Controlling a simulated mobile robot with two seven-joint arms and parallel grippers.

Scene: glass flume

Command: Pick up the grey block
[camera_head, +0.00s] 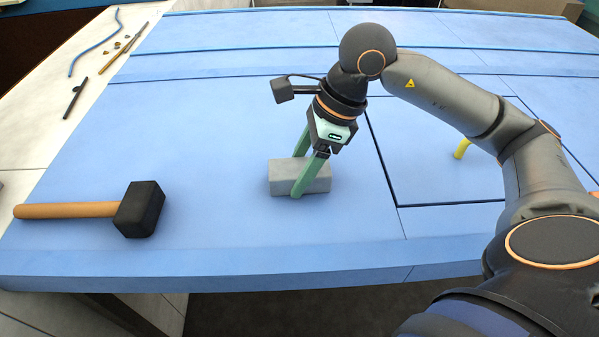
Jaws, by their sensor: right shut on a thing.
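The grey block (318,184) is a small rectangular block on the blue table surface (230,140), near the middle of the head view. My right gripper (298,180) reaches down over it from above. Its two green fingers straddle the block, one on the near side and one on the far side, and are shut on it. The near finger covers a strip of the block's front. I cannot tell any gap between the block and the table. My left gripper is not in view.
A mallet with a black head (140,209) and wooden handle (68,210) lies to the left. A yellow object (461,148) is partly behind my right arm. Thin rods and small pieces lie on the pale surface at upper left. Blue surface between mallet and block is clear.

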